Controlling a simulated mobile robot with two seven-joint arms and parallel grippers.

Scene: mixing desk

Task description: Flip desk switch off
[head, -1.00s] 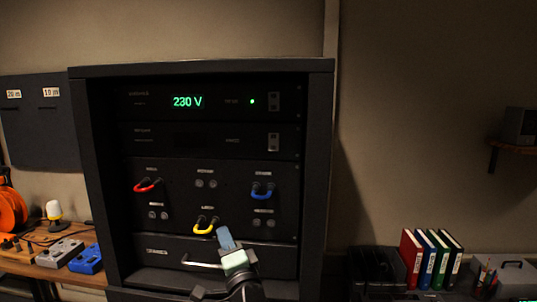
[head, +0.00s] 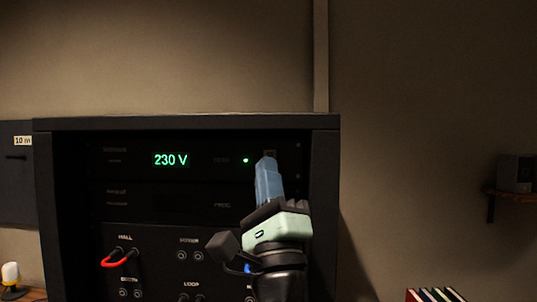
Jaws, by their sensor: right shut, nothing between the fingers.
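The rack's top unit (head: 125,158) shows a lit green "230 V" display (head: 171,160) and a lit green lamp (head: 246,160). Its small rocker switch (head: 269,153) is mostly hidden behind my right fingertips. The dark second unit (head: 125,203) sits below, with no lit display; its switch is hidden behind my right gripper. I cannot read which switch is labelled desk. My right gripper (head: 267,162) is shut and empty, pointing up in front of the top switch. I cannot tell whether it touches the switch. My left gripper is not in view.
Below the units is a patch panel with a red cable (head: 120,260) and a blue cable (head: 236,268) partly hidden by my right gripper. The rack frame (head: 325,200) surrounds the units. Binders (head: 435,294) stand lower right, and a shelf (head: 510,193) is at far right.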

